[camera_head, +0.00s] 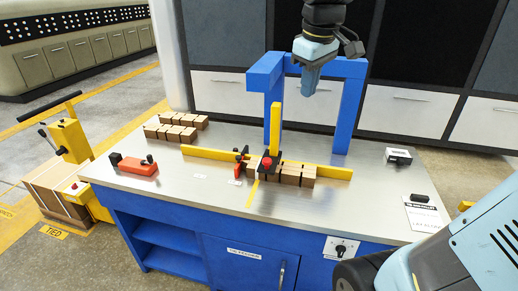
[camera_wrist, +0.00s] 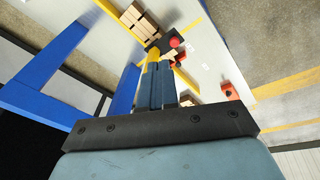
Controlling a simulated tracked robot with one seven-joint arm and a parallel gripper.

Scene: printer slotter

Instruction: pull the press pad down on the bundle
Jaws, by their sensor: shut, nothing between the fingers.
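A bundle of brown blocks (camera_head: 290,173) lies on the metal table against a low yellow fence. A black piece with a red knob (camera_head: 267,163) is at the bundle's left part and looks like the press pad; I cannot tell whether it touches the blocks. An upright yellow bar (camera_head: 275,127) rises just behind it. My gripper (camera_head: 309,88) is shut and empty, pointing down near the blue frame's crossbar, high above the bundle and right of the bar. In the wrist view the shut fingers partly cover the yellow bar, with the red knob (camera_wrist: 174,42) beyond their tips.
A blue frame (camera_head: 355,105) stands behind the bundle. More blocks (camera_head: 177,127) lie at the table's back left. An orange tool (camera_head: 138,166) is at the left, and a small white-and-black box (camera_head: 398,155) at the right. The table's front right is mostly clear.

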